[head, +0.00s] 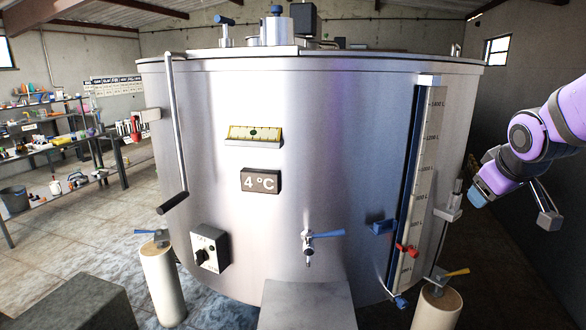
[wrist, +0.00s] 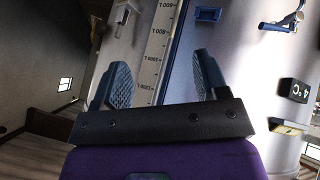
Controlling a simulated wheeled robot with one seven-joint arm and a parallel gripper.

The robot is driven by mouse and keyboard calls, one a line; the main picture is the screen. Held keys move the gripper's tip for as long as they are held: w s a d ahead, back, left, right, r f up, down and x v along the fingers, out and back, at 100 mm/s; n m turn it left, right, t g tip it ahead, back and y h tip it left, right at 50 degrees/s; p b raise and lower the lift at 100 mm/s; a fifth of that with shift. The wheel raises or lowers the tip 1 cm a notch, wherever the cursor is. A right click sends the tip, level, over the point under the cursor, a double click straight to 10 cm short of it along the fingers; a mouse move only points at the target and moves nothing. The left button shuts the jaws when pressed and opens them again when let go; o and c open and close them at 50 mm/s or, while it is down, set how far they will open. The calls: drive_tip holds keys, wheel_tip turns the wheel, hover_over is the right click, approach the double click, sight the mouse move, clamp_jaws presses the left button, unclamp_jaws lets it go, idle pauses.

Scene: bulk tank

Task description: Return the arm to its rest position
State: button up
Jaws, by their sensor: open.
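My gripper (wrist: 159,88) shows in the wrist view with its two dark blue fingers spread wide and nothing between them. In the head view my purple arm comes in from the right edge, with its end beside the right side of the large steel tank (head: 330,130). Behind the fingers in the wrist view is the tank's white level scale (wrist: 153,60). No contact between my gripper and the tank shows.
The tank carries a 4 °C display (head: 261,181), a dial switch (head: 210,250), a tap with a blue handle (head: 310,240) and a long lever (head: 177,130). Shelves (head: 50,160) with many items stand at the left. A grey block (head: 308,305) stands in front.

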drive_tip(key=s+a+r+m+g+y, duration=0.1)
drive_tip(key=s+a, duration=0.3)
drive_tip(key=s, duration=0.6)
drive_tip(key=s+a+r+m+g+y, duration=0.1)
drive_tip(key=s+a, duration=0.3)
drive_tip(key=s, duration=0.7)
drive_tip(key=shift+a+r+m, duration=0.4)
drive_tip(key=shift+r+m, duration=0.3)
drive_tip(key=shift+r, duration=0.15)
